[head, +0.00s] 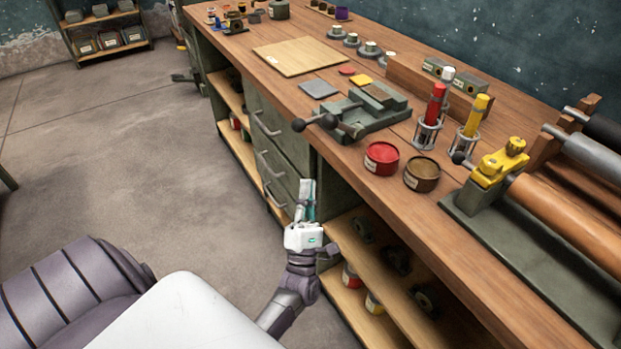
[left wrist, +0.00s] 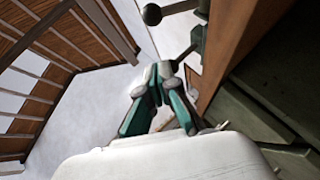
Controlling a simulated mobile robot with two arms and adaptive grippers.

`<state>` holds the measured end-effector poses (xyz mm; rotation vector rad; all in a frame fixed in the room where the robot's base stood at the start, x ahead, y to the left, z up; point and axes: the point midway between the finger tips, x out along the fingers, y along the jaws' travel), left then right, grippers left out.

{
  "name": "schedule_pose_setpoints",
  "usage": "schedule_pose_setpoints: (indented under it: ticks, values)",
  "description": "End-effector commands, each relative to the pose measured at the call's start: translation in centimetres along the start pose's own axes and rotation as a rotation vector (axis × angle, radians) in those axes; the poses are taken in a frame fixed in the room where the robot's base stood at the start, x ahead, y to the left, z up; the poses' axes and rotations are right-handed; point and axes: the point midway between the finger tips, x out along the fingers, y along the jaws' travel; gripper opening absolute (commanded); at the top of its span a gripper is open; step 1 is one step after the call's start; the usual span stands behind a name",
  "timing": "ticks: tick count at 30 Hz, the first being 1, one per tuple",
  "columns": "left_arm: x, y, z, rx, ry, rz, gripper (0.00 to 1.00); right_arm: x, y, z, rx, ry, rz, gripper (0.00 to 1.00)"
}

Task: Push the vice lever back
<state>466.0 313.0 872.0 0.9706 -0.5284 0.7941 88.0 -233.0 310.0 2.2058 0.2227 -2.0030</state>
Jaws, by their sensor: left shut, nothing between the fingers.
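The vice (head: 368,112) is a grey-green metal block on the bench top, near its front edge. Its lever (head: 318,120) is a thin bar that sticks out past the front edge, with a dark ball (head: 299,125) at its end. A dark ball on a rod, which looks like the lever end, shows at the top of the left wrist view (left wrist: 151,14). My left gripper (head: 307,186) is shut and empty, in front of the bench and below the lever, apart from it. My right gripper is not in view.
The wooden bench (head: 225,42) has drawers (head: 270,150) and open shelves below, close beside my left gripper. A red tin (head: 381,158) and a brown tin (head: 422,174) stand right of the vice. The floor (head: 130,140) left of the bench is clear.

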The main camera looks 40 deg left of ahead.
Motion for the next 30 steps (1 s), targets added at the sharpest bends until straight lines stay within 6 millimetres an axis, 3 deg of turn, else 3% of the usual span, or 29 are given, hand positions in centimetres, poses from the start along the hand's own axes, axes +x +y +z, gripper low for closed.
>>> schedule_pose_setpoints:
  ticks: [6,10,12,18,30]
  values:
    - [5.2,0.3,0.2,0.001,-0.001,0.004,0.00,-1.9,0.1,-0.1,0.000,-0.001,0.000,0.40]
    - [7.8,0.2,0.2,0.000,-0.001,0.004,0.00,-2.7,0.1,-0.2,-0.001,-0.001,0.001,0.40]
    - [8.6,0.2,1.1,-0.002,0.001,0.001,0.00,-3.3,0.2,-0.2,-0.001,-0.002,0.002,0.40]
    - [9.9,0.1,2.6,0.000,0.001,0.000,0.00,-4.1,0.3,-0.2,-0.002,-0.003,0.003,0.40]
    - [10.1,0.0,2.8,0.001,0.000,0.000,0.00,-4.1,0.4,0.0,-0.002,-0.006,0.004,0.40]
